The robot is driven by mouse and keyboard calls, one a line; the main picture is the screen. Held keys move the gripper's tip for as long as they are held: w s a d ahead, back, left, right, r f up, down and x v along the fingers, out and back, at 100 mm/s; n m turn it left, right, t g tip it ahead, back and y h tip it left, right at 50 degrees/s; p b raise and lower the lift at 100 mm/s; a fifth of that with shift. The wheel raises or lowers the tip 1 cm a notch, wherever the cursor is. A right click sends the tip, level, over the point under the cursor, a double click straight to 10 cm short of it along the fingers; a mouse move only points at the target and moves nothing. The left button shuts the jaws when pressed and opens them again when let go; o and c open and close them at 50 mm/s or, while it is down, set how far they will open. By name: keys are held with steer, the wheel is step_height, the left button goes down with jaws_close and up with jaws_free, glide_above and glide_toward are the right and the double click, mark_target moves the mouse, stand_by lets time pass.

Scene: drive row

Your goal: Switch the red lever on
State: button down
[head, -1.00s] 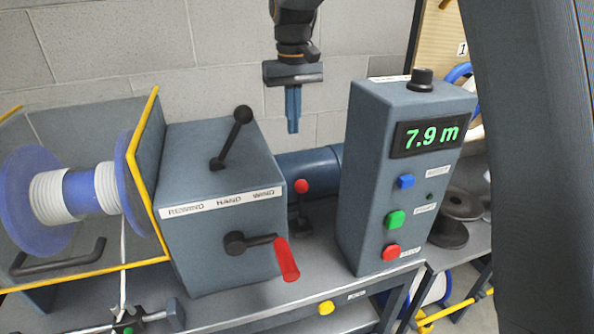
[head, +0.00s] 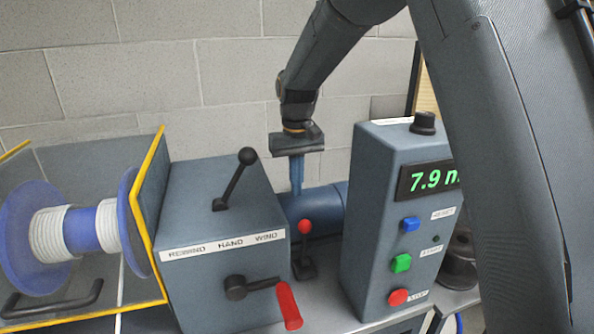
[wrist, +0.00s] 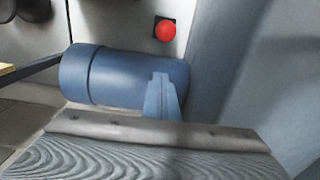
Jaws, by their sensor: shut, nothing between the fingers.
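The red lever, a dark stem with a red ball knob (head: 305,227), stands on the bench between the grey winder box and the display box. The red knob also shows in the wrist view (wrist: 166,30), above the blue cylinder. My gripper (head: 297,192) points down behind and above the knob, with its blue fingers shut and empty. In the wrist view the closed fingertips (wrist: 161,80) overlap the blue cylinder and sit below the knob in the picture, apart from it.
A grey winder box (head: 220,245) with a black-knobbed lever and red-handled crank stands to the left. A control box (head: 385,215) with a 7.9 display stands to the right. A blue cylinder (head: 328,208) lies behind the lever. The gap between the boxes is narrow.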

step_height(320, 180, down, 4)
steer(key=shift+r+p, duration=0.25)
steer(key=shift+p, duration=0.2)
steer(key=shift+s+d+f+p, duration=0.2)
steer(key=shift+s+f+p, duration=0.1)
steer(key=shift+s, duration=0.3)
steer(key=shift+s+d+f+p, duration=0.2)
steer(key=shift+s+p, duration=0.1)
steer(key=shift+s, duration=0.3)
steer(key=shift+s+d+f+p, duration=0.2)
steer(key=shift+s+p, duration=0.1)
steer(key=shift+s, duration=0.3)
steer(key=shift+s, duration=0.1)
